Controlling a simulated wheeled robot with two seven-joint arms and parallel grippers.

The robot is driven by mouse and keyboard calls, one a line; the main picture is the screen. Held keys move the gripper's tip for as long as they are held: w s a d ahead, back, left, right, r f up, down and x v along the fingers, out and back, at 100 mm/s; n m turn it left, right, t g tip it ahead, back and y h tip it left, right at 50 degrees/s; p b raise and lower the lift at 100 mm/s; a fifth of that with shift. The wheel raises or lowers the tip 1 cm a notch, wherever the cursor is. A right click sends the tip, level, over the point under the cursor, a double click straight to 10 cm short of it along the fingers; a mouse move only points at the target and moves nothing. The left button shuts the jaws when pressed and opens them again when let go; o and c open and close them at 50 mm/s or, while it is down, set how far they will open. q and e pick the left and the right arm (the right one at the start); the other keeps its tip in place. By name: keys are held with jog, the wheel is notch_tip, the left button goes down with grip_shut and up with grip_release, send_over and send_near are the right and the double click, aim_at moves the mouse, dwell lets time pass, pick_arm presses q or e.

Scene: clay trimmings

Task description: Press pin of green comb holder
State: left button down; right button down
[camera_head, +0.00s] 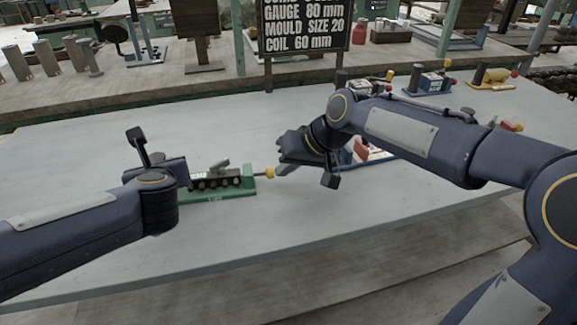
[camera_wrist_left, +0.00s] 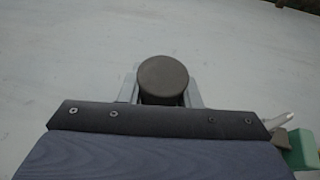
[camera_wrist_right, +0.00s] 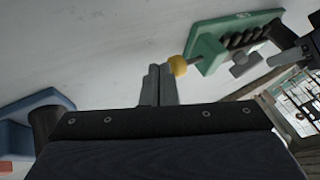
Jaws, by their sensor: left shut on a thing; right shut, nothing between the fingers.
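The green comb holder (camera_head: 230,190) lies on the pale table, with a row of dark pieces and a grey lever on top. Its pin ends in a yellow tip (camera_head: 270,173) on the right side. My right gripper (camera_head: 284,170) is shut and empty, its fingertips right beside the yellow tip (camera_wrist_right: 179,66) in the right wrist view; I cannot tell if they touch. My left gripper (camera_wrist_left: 164,98) is shut on a dark round post (camera_wrist_left: 163,76) at the holder's left end. The left arm hides that end in the head view. A green corner (camera_wrist_left: 302,150) shows in the left wrist view.
A blue holder (camera_wrist_right: 40,103) stands left of the right gripper in the right wrist view, partly behind my right arm in the head view. More holders (camera_head: 430,82) stand at the back right. A dark sign (camera_head: 303,28) stands behind.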

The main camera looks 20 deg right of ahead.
pick_arm(q)
jog(key=shift+d+f, duration=0.1)
jog(key=shift+f, duration=0.1)
pick_arm(e)
jog(key=shift+w+a, duration=0.1)
jog(key=shift+a, duration=1.3)
pick_arm(q)
jog(key=shift+s, duration=0.1)
pick_arm(e)
jog(key=d, duration=0.4)
jog(key=shift+s+d+r, duration=0.2)
jog(key=shift+s+d, duration=0.05)
jog(key=shift+d, duration=0.05)
jog(key=v, duration=0.9)
jog(key=shift+r, duration=0.25)
jog(key=shift+s, duration=0.1)
pick_arm(q)
jog(key=c, duration=1.2)
grip_release()
jog(key=shift+c, duration=0.2)
jog(key=shift+o, duration=1.2)
jog(key=shift+r, duration=0.1)
